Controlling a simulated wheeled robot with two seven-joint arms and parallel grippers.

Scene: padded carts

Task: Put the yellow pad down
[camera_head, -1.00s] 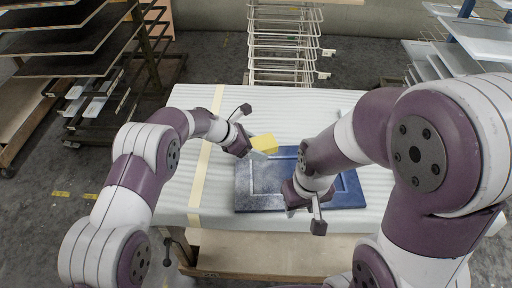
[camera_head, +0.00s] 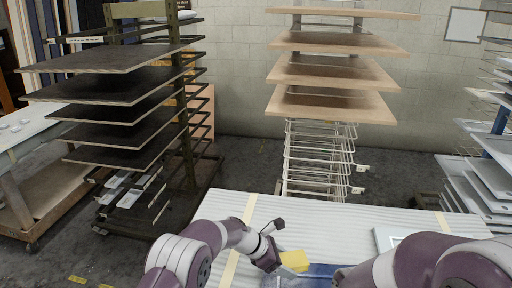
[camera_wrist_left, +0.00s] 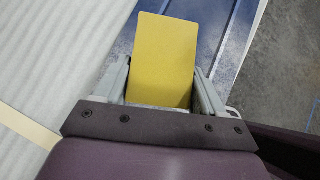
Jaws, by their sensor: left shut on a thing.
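The yellow pad (camera_head: 294,260) is a flat block held in my left gripper (camera_head: 277,260). In the left wrist view the yellow pad (camera_wrist_left: 164,60) stands out between the two grey fingers of the left gripper (camera_wrist_left: 160,90), which is shut on it. Below it is the blue panel (camera_head: 318,270), which also shows in the left wrist view (camera_wrist_left: 222,40). I cannot tell whether the pad touches the panel. My right arm comes in from the right in the head view, but its gripper is below the picture.
The padded cart top (camera_head: 330,218) is white and ribbed, with a cream strip (camera_head: 238,240) across its left part. A dark shelf rack (camera_head: 130,110) stands at the back left. A rack with wooden shelves (camera_head: 330,75) stands behind the cart. A pale panel (camera_head: 386,238) lies at the right.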

